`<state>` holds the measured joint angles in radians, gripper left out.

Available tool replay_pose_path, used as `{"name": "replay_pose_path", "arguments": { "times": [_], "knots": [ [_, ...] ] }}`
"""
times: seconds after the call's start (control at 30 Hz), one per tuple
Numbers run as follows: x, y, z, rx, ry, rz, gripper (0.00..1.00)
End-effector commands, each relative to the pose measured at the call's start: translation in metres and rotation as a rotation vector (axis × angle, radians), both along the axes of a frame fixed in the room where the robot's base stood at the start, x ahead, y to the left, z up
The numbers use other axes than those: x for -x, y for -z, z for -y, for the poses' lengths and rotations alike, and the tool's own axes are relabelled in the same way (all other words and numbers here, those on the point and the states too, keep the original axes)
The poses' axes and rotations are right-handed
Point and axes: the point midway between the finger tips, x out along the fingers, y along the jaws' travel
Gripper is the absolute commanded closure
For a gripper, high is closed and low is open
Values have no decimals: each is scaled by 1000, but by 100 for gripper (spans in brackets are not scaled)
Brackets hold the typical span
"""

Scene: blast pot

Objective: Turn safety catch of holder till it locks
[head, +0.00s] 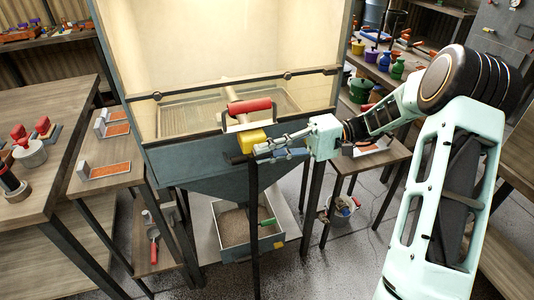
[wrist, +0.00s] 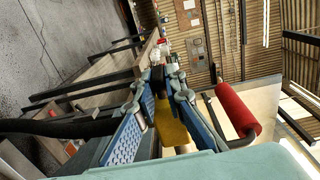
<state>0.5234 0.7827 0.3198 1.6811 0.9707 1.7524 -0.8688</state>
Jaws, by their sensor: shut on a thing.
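The holder stands at the front of the blast cabinet on a thin dark post (head: 254,215). Its safety catch (head: 252,140) is a yellow block in the head view, just below a red handle (head: 250,106) on a metal bracket. My gripper (head: 262,148) reaches in from the right at the catch. In the wrist view the yellow catch (wrist: 170,124) lies between the blue-padded fingers of my gripper (wrist: 168,92), which is shut on it. The red handle (wrist: 238,108) shows just right of the fingers. The exact contact and whether the catch is locked cannot be told.
The lit cabinet (head: 220,50) rises right behind the holder. An open tray (head: 245,230) with a green-handled tool sits below it. A wooden bench (head: 50,195) stands left. A small side table (head: 375,155) and shelves with coloured pots stand right.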

Motion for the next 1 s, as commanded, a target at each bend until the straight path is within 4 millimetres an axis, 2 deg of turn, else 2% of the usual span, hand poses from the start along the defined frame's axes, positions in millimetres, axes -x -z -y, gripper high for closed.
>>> {"name": "replay_pose_path", "arguments": {
  "times": [0.63, 0.67, 0.8, 1.0],
  "knots": [
    [1, 0, -1, -52, -4, -15, 100],
    [1, 0, -1, -52, -4, -15, 89],
    [1, 1, -1, -51, -3, -15, 73],
    [1, 1, 0, -50, -2, -15, 72]
  ]
}}
